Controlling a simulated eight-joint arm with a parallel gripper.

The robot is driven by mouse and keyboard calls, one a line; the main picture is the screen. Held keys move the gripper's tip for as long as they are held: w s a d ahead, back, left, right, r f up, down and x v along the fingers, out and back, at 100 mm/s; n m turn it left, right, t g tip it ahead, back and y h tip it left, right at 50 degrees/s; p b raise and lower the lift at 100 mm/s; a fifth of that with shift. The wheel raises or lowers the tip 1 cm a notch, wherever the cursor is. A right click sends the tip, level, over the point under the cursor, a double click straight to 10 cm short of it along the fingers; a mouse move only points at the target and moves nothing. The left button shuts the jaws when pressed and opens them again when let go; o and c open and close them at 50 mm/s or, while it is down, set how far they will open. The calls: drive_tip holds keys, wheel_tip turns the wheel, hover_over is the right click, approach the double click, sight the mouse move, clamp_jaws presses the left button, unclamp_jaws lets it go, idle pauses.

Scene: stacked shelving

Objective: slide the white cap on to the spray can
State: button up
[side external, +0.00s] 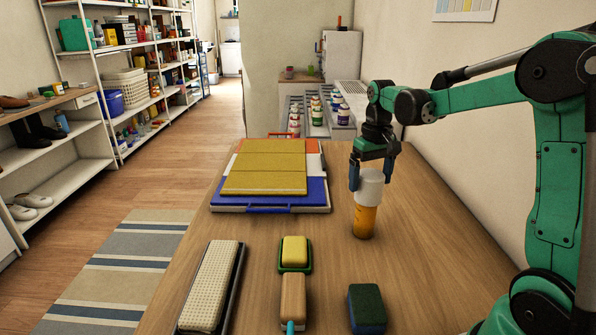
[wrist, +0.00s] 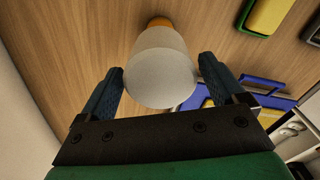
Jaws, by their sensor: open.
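The spray can (side external: 365,218) has an orange-yellow body and stands upright on the wooden table in the side view. The white cap (side external: 369,185) is at the top of the can; I cannot tell how firmly it sits there. My gripper (side external: 371,180) is over the can with its fingers pointing down on either side of the cap. In the wrist view, my gripper (wrist: 162,88) is open, with the white cap (wrist: 161,75) between its fingers and a gap on at least one side. A little of the orange can (wrist: 159,22) shows beyond the cap.
A stack of yellow and blue folders or cases (side external: 268,170) lies left of the can. A yellow sponge in a green dish (side external: 294,252), a wooden brush (side external: 292,296), a dark green sponge (side external: 367,308) and a beige textured block (side external: 213,285) are nearer the front. Table right of the can is clear.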

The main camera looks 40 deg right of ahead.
drive_tip(key=shift+r, duration=3.35)
drive_tip(key=shift+o, duration=0.8)
wheel_tip(320, 180, up, 6)
drive_tip(key=shift+f, duration=0.2)
drive_tip(key=shift+a, duration=0.1)
drive_tip(key=s+a+f+n+t, duration=0.2)
drive_tip(key=a+f, duration=0.3)
drive_tip(key=a, duration=0.3)
drive_tip(key=s+a+f+n+t, duration=0.2)
drive_tip(key=a+f+t, duration=0.3)
drive_tip(key=a, duration=0.3)
drive_tip(key=shift+s+a+f+n, duration=0.2)
drive_tip(key=shift+s+a+n, duration=0.15)
drive_tip(key=shift+s, duration=0.35)
